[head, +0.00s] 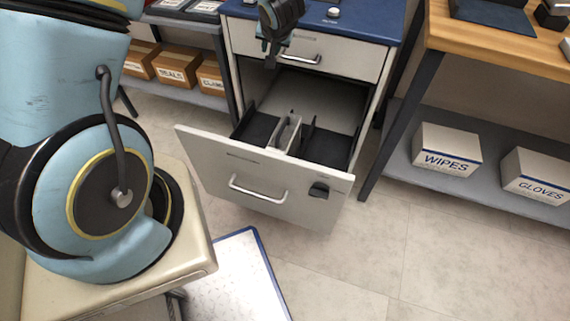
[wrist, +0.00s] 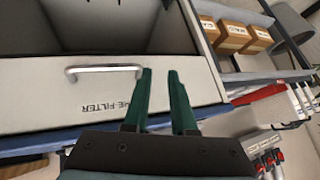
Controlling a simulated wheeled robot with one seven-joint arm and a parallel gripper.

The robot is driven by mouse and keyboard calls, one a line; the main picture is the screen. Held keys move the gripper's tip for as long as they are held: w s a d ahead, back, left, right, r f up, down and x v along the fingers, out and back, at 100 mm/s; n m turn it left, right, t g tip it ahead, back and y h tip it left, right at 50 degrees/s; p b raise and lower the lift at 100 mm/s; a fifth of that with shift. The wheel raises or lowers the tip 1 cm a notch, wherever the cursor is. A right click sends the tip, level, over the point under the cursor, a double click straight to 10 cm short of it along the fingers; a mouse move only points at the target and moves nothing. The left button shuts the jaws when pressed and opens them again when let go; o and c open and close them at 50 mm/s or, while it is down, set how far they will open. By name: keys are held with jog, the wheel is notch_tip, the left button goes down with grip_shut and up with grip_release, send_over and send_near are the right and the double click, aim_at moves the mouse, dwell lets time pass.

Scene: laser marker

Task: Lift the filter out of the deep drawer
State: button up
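The deep drawer (head: 262,180) is pulled open below a shut upper drawer (head: 345,57). Inside it a light grey upright piece, apparently the filter (head: 288,134), stands between dark compartments; its lower part is hidden by the drawer front. My gripper (head: 271,58) hangs in front of the upper drawer, left of its handle, above the deep drawer and apart from the filter. In the wrist view my gripper (wrist: 160,90) has its two green fingers apart with nothing between them. The upper drawer's front and handle (wrist: 103,70) show there upside down; I cannot make out the filter in that view.
The blue worktop (head: 375,22) is above the drawers. A shelf with several cardboard boxes (head: 175,66) stands left. At right, a wooden table (head: 495,45) has a lower shelf with a wipes box (head: 446,148) and gloves box (head: 538,176). Floor in front is mostly clear, with a blue-edged mat (head: 238,280).

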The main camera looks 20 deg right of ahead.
jog(key=s+d+f+m+t+y+b, duration=0.1)
jog(key=s+d+f+b, duration=0.15)
jog(key=f, duration=0.35)
jog(key=s+d+f+m+t+y+b, duration=0.1)
jog(key=s+d+f, duration=0.15)
jog(key=f, duration=0.35)
jog(key=m+t+y+b, duration=0.1)
jog(key=m+y+b, duration=0.1)
jog(key=y, duration=0.2)
send_near(286, 123)
jog(key=x, duration=1)
jog(key=shift+w+f, duration=0.25)
jog(key=shift+w, duration=0.05)
jog(key=shift+c, duration=0.2)
grip_shut()
